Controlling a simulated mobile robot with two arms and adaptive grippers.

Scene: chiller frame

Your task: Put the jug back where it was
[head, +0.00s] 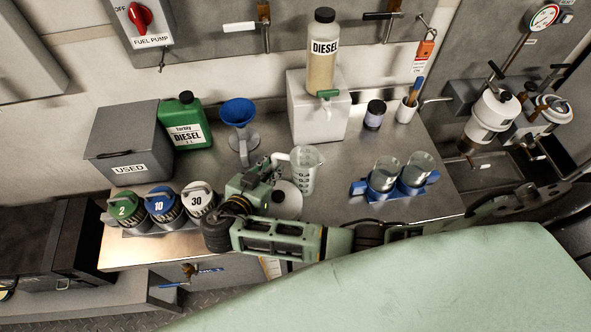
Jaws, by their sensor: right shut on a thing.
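The jug (306,172) is a clear measuring jug with dark graduation marks, upright over the middle of the metal bench. Its handle points left. My right gripper (274,166) is at the handle, on the jug's left side, and is shut on it. The fingertips are small and partly hidden by the gripper body. I cannot tell whether the jug's base touches the bench. My left gripper is not in view.
A blue funnel (239,113), green diesel can (186,124) and white dispenser box (318,112) stand behind. Two glass beakers in blue holders (384,175) stand right. Numbered canisters (161,205) stand left.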

